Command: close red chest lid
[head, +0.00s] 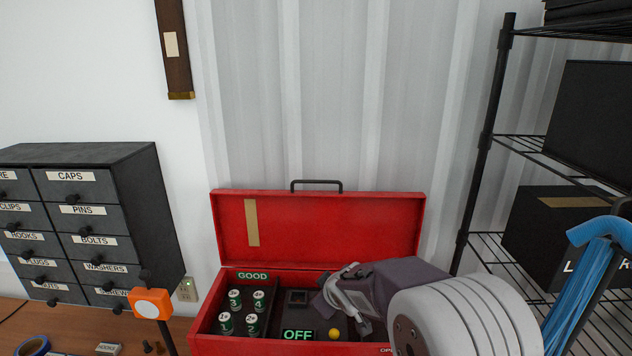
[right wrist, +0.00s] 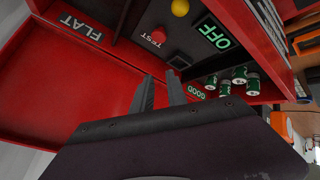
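The red chest (head: 206,325) stands on the bench with its lid (head: 340,225) raised upright behind it, a black handle (head: 316,183) on the lid's top edge. The open lid also fills the left of the right wrist view (right wrist: 80,95). My right gripper (head: 345,300) is over the open chest, in front of the lid; it hides part of the chest's right side. In the right wrist view its two fingers (right wrist: 160,88) are a little apart with nothing between them. Whether they touch the chest is unclear. My left gripper is out of view.
Green batteries (head: 240,312) stand in the chest's left part, beside an OFF display (head: 298,335) and a yellow knob (head: 334,334). A dark drawer cabinet (head: 135,200) and an orange-headed object (head: 152,303) are at left. A black wire shelf (head: 490,140) stands at right.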

